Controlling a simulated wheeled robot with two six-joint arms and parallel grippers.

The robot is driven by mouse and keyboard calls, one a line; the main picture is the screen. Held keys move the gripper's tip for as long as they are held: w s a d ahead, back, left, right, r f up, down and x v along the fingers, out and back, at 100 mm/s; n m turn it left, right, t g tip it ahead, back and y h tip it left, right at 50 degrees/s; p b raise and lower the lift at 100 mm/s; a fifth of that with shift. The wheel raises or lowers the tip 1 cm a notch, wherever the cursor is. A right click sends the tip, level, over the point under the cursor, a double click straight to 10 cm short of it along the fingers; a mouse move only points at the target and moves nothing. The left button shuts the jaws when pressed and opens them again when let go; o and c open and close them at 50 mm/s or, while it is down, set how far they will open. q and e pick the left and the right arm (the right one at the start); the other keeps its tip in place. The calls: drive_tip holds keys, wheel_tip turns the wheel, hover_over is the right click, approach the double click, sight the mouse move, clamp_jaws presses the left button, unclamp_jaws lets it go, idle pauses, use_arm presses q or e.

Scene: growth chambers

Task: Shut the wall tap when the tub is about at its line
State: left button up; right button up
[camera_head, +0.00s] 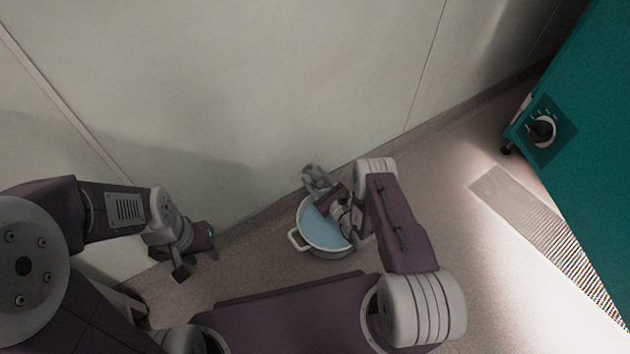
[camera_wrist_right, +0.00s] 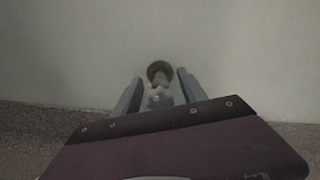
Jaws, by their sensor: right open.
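The wall tap (camera_head: 314,176) is a small grey fitting on the pale wall, above the tub's back edge. The tub (camera_head: 293,238) is white and round with a side handle, on the floor against the wall. Pale blue water (camera_head: 322,232) covers its inside; I cannot make out a fill line. My right gripper (camera_head: 333,200) is over the tub, close to the tap. In the right wrist view the open right gripper (camera_wrist_right: 160,78) has the tap's round end (camera_wrist_right: 160,72) between its fingertips; contact cannot be told. My left gripper (camera_head: 192,262) hangs left of the tub, its jaws unclear.
A teal cabinet (camera_head: 590,120) with a black dial (camera_head: 541,130) stands at the right. A floor grate (camera_head: 545,225) lies beside it. The floor between the tub and the grate is clear. The wall (camera_head: 250,90) runs close behind the tub.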

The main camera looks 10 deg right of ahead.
clamp_jaws()
drive_tip(key=m+p, duration=0.1)
drive_tip(key=m, duration=0.2)
drive_tip(key=shift+r+p, duration=0.1)
drive_tip(key=shift+p, duration=0.3)
drive_tip(key=shift+m+p, duration=0.55)
drive_tip(key=shift+m, duration=1.15)
unclamp_jaws()
